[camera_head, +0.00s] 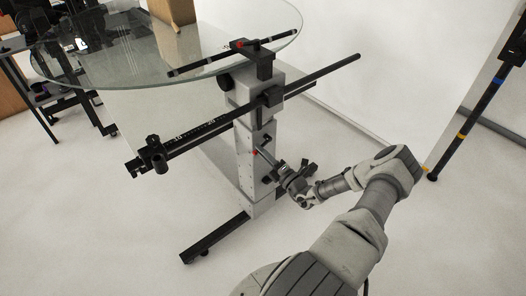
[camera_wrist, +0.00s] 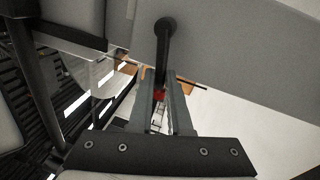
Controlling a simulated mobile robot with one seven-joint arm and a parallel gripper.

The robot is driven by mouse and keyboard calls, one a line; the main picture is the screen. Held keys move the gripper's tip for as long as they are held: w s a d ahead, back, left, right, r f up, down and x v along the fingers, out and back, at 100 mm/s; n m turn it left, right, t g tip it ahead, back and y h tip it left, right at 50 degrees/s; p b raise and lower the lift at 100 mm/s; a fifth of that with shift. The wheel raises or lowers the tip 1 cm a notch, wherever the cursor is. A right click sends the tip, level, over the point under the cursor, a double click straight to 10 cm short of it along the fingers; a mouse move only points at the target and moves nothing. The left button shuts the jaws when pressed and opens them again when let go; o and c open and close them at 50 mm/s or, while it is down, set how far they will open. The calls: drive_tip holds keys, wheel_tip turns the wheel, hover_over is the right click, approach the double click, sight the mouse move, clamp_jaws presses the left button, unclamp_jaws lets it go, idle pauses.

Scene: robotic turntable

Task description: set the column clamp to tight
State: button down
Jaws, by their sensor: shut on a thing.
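The column clamp's black lever (camera_wrist: 165,40) shows in the wrist view, running from a round pivot on the grey column (camera_wrist: 215,50) down to a red tip (camera_wrist: 160,93). The red tip lies between the two grey fingers of my gripper (camera_wrist: 161,84), which is shut on the lever's end. In the head view, my gripper (camera_head: 262,153) reaches in from the lower right to the right face of the column (camera_head: 245,165), by the small red tip (camera_head: 254,151). Most of the lever is too small to make out there.
A round glass tabletop (camera_head: 130,50) spreads above at the upper left. A long black rail (camera_head: 195,133) crosses the column above my gripper. A black foot bar (camera_head: 215,240) lies on the floor. Floor right of the column is mostly clear.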

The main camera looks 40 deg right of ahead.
drive_tip(key=shift+a+r+m+h+p, duration=0.1)
drive_tip(key=shift+r+m+h+p, duration=0.3)
drive_tip(key=shift+m, duration=1)
drive_tip(key=shift+r, duration=0.15)
drive_tip(key=c, duration=0.9)
unclamp_jaws()
drive_tip(key=shift+o, duration=0.2)
drive_tip(key=s+d+f+p, duration=0.1)
drive_tip(key=s+f+p, duration=0.1)
drive_tip(key=s, duration=1.5)
drive_tip(key=shift+d+f, duration=0.25)
drive_tip(key=shift+f, duration=0.4)
